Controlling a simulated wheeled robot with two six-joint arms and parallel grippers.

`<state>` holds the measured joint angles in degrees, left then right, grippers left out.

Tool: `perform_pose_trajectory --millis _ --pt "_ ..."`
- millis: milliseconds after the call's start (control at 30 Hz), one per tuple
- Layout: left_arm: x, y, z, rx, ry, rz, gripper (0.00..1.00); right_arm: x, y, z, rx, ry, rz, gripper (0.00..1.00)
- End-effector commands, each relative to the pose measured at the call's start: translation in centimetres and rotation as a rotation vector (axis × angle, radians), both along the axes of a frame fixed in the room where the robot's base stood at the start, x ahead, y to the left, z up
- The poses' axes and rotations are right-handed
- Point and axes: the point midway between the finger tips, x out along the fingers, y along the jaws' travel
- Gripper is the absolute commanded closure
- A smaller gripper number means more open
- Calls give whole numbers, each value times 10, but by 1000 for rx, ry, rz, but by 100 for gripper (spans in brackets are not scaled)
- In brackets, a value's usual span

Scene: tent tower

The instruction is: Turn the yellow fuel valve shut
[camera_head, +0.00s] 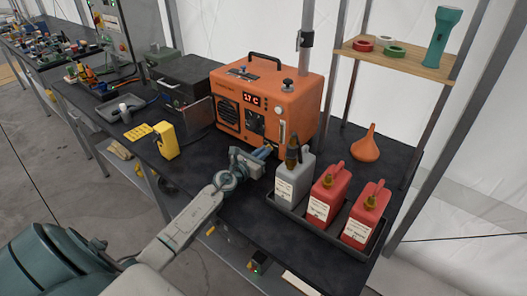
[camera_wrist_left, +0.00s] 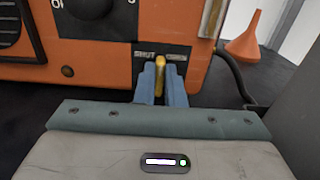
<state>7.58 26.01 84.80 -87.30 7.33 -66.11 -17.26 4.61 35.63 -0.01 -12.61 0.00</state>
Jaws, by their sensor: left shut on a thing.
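The orange heater (camera_head: 275,92) stands on the black bench top, and its red display reads 17 C. In the left wrist view its lower front (camera_wrist_left: 90,55) carries a label with SHUT on the left and smaller, unreadable lettering on the right. The yellow fuel valve (camera_wrist_left: 159,76) shows as a narrow, roughly upright piece below that label. My left gripper (camera_wrist_left: 160,84) is shut on it, with one blue finger on each side. In the head view my left gripper (camera_head: 265,153) reaches the heater's lower front and the valve is hidden. My right gripper is not in view.
A grey can (camera_head: 294,182) and two red cans (camera_head: 327,195) stand in a black tray close right of my left gripper. An orange funnel (camera_head: 366,145) stands behind them. A yellow box-like device (camera_head: 165,141) is on the left. Bench top between it and my arm is clear.

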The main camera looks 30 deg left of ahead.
Motion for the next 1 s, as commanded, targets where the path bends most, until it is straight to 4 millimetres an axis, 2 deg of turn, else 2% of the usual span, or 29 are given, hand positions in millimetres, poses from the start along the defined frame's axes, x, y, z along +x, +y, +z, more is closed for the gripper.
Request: perform_pose_trajectory --millis 600,1000 --pt "0 5 -2 -557 45 -1 100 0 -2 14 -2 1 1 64" --pt "0 6 -4 -753 61 0 100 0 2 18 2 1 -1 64"
